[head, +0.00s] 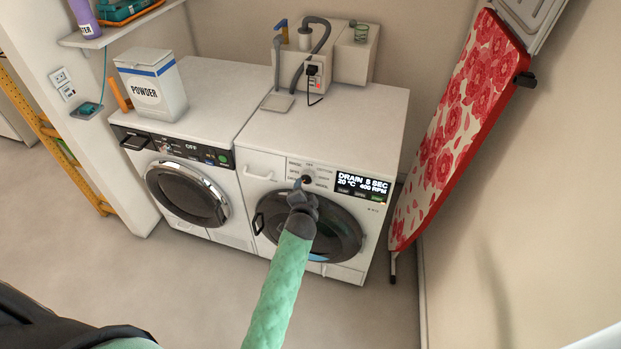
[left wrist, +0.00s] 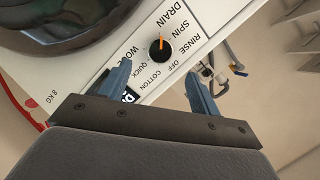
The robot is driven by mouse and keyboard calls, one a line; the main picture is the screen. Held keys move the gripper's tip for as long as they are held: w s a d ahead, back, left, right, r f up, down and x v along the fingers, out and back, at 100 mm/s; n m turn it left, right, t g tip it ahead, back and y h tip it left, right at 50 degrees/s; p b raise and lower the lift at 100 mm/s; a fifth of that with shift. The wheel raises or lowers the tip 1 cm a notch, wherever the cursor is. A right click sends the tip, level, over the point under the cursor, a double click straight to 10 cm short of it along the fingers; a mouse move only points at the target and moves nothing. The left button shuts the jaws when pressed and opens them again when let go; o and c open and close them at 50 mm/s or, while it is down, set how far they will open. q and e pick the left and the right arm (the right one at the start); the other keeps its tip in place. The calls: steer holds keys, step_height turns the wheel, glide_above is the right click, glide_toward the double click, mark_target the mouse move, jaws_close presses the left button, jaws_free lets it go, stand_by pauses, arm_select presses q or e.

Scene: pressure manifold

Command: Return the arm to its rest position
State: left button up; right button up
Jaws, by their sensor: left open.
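My left arm (head: 280,285) reaches forward from the bottom of the head view to the front of the right-hand washing machine (head: 335,125). My left gripper (head: 301,184) is at its control panel, in front of the program knob. In the left wrist view the gripper's two blue fingers (left wrist: 160,68) are apart with nothing between them. The round black knob (left wrist: 162,50) shows just beyond the fingertips. Its orange mark points up in that view, toward the SPIN and DRAIN labels. My right gripper is not in view.
A second white machine (head: 200,95) stands at left with a powder box (head: 152,86) on top. A red floral ironing board (head: 460,125) leans at the right wall. A yellow ladder (head: 60,150) is far left. The floor in front (head: 150,275) is clear.

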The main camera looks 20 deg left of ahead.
arm_select(q)
steer(key=s+d+f+n+g+h, duration=0.1)
steer(key=s+d+f+n+g, duration=0.2)
steer(key=f, duration=0.6)
steer(key=s+d+f+n+g+h, duration=0.1)
steer(key=s+f+n, duration=0.1)
steer(key=s+f, duration=0.5)
steer(key=s+d+f+n+g+h, duration=0.2)
steer(key=f+n, duration=0.1)
steer(key=f, duration=0.8)
steer(key=s+a+f+g, duration=0.1)
steer(key=s+f+g, duration=0.1)
steer(key=s+f, duration=0.5)
steer(key=s+a+f+g+b, duration=0.1)
steer(key=s+f, duration=0.5)
steer(key=s, duration=0.9)
steer(key=s+a+f+g+b, duration=0.1)
steer(key=s+a+f+g, duration=0.1)
steer(key=s+f, duration=0.5)
steer(key=s, duration=0.4)
steer(key=shift+a+f+m+g, duration=0.2)
steer(key=shift+f+m+g, duration=0.1)
steer(key=shift+m+g, duration=0.1)
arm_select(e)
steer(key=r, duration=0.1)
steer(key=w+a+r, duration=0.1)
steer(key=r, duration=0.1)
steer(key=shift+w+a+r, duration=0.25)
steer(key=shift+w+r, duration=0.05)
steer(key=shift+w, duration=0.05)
